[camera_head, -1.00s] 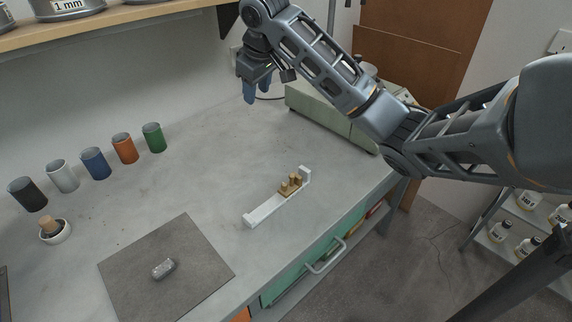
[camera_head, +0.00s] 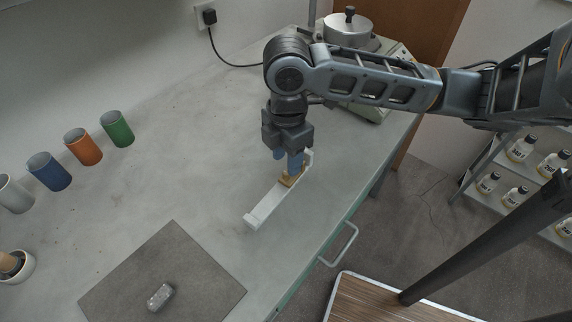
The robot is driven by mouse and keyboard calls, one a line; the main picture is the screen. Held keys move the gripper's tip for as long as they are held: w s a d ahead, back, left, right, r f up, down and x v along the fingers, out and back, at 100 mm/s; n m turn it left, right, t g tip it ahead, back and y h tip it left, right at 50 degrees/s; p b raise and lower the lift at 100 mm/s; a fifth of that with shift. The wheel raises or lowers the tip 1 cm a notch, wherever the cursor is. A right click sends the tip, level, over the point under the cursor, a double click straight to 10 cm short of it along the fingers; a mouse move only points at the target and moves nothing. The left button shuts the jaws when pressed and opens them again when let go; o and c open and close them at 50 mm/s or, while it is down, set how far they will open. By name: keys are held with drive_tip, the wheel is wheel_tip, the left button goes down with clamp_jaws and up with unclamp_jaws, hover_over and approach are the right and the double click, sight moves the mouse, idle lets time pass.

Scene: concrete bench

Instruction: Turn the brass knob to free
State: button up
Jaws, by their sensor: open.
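A white rail (camera_head: 266,206) with raised ends lies on the bench near its front edge. A small brass block (camera_head: 290,180) sits toward the rail's far end. Its knob is hidden behind my fingers in this view. My gripper (camera_head: 287,161) points down over the far part of the rail, with its blue fingertips at or just above the brass parts. The jaws are open. I cannot tell whether the fingers are around the knob or touching it.
A grey mat (camera_head: 165,277) with a shiny grey lump (camera_head: 160,297) lies at the front. Several coloured cups, one green (camera_head: 117,129), stand at the left. A machine with a round lidded pot (camera_head: 348,35) stands behind my arm. The bench between is clear.

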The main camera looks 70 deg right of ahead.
sight(286, 172)
drive_tip(key=shift+f, duration=2.1)
clamp_jaws()
